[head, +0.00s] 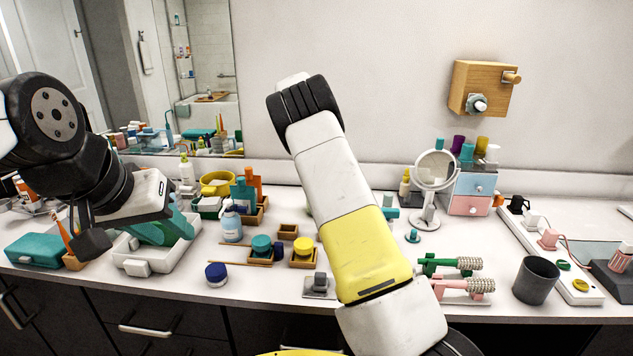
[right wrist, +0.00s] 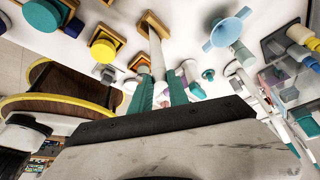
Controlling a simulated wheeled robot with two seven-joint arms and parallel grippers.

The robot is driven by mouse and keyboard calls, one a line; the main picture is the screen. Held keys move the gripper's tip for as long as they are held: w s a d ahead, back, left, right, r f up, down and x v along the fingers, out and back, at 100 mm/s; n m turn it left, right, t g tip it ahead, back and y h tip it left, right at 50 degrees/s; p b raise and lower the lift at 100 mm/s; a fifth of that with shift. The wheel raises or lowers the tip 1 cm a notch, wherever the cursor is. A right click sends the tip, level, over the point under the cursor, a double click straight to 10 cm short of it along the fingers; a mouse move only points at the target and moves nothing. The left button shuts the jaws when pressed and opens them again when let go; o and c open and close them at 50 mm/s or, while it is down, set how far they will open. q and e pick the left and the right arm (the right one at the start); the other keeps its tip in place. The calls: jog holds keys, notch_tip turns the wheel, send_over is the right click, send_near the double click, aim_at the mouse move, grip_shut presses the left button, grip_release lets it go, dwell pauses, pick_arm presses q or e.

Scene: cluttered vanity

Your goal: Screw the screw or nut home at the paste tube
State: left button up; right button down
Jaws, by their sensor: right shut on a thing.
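My right arm crosses the middle of the head view and its gripper is hidden there. In the right wrist view two teal finger-like strips of my right gripper (right wrist: 158,76) close in on a slim white thing (right wrist: 157,58). Whether this is the screw or cap is unclear. I cannot single out the paste tube for certain; a teal piece (head: 390,213) shows just right of my arm, partly hidden. My left gripper (head: 150,230) hangs at the left over a white tray (head: 145,268); its jaw gap is unclear.
A teal case (head: 35,250), blue jar (head: 216,274), spray bottle (head: 232,224) and small wooden trays (head: 303,262) crowd the left counter. Right of my arm are a round mirror (head: 436,170), hairbrushes (head: 465,286) and a dark cup (head: 536,281). A wooden box (head: 485,88) hangs on the wall.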

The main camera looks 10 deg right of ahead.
jog(key=shift+d+m, duration=0.2)
jog(key=shift+m, duration=0.7)
jog(key=c, duration=1.8)
grip_release()
jog(key=shift+w+m+g+y, duration=0.1)
jog(key=shift+m+g+y, duration=0.2)
jog(key=shift+m+y, duration=0.25)
jog(key=shift+a, duration=0.1)
grip_shut()
jog(key=m, duration=0.1)
jog(key=m+y, duration=0.1)
jog(key=shift+d+m, duration=0.3)
jog(key=shift+m, duration=0.05)
jog(key=shift+a+m+g+y, duration=0.1)
jog(key=shift+m+g+y, duration=0.2)
jog(key=shift+m, duration=0.2)
jog(key=o, duration=0.6)
grip_release()
